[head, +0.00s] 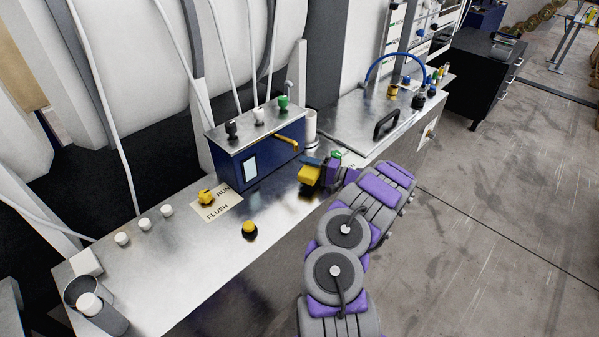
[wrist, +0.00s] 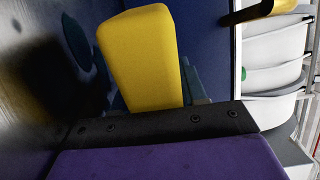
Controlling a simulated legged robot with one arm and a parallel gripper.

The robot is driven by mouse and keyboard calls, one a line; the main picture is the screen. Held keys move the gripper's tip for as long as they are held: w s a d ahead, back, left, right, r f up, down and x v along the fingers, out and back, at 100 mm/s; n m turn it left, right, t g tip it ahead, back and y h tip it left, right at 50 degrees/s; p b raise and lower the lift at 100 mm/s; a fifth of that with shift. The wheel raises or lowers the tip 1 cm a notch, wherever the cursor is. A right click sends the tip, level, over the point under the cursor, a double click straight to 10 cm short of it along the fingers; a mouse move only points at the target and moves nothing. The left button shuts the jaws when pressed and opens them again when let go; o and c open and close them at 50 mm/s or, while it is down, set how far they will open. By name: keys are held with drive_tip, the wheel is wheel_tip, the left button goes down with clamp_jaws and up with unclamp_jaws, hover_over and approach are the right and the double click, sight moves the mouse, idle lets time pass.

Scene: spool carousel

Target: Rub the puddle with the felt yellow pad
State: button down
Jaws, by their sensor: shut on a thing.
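My gripper (head: 318,166) is shut on the yellow pad (head: 310,175), in front of the blue box on the metal bench. In the wrist view the pad (wrist: 140,55) stands out from between the dark jaws, its wide face toward the camera. The pad appears to be above the bench top. Below it in the head view is a dark patch (head: 307,192) on the metal; I cannot tell whether this is the puddle, a shadow or a reflection. The wrist view also shows a bluish oval (wrist: 77,40) and a dark blurred area, equally unclear.
The bench top (head: 185,262) carries a blue box (head: 262,158) with knobs, a yellow knob on a RUN/FLUSH plate (head: 222,207), a yellow button (head: 249,229), several white knobs and a grey cup (head: 98,305). A hinged lid with a black handle (head: 386,124) lies right. The floor at right is open.

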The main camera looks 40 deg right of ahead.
drive_tip(key=shift+s+d+f, duration=0.1)
drive_tip(key=shift+d+f, duration=0.15)
drive_tip(key=shift+d, duration=0.65)
drive_tip(key=shift+s+d+f, duration=0.1)
drive_tip(key=shift+d+f, duration=0.1)
drive_tip(key=shift+d, duration=0.7)
drive_tip(key=shift+w+d+r, duration=0.25)
drive_tip(key=shift+d, duration=0.25)
drive_tip(key=shift+w+a+r, duration=0.1)
drive_tip(key=shift+a+r, duration=0.05)
drive_tip(key=shift+a, duration=1.05)
drive_tip(key=shift+w+a+r, duration=0.1)
drive_tip(key=shift+a, duration=1.1)
drive_tip(key=shift+s+a+r, duration=0.1)
drive_tip(key=shift+s+a, duration=0.05)
drive_tip(key=shift+a, duration=1.1)
drive_tip(key=shift+s+a+r, duration=0.1)
drive_tip(key=shift+s+a, duration=0.05)
drive_tip(key=shift+a, duration=1.05)
drive_tip(key=shift+s+a+r, duration=0.1)
drive_tip(key=shift+s+a, duration=0.05)
drive_tip(key=shift+a, duration=1.1)
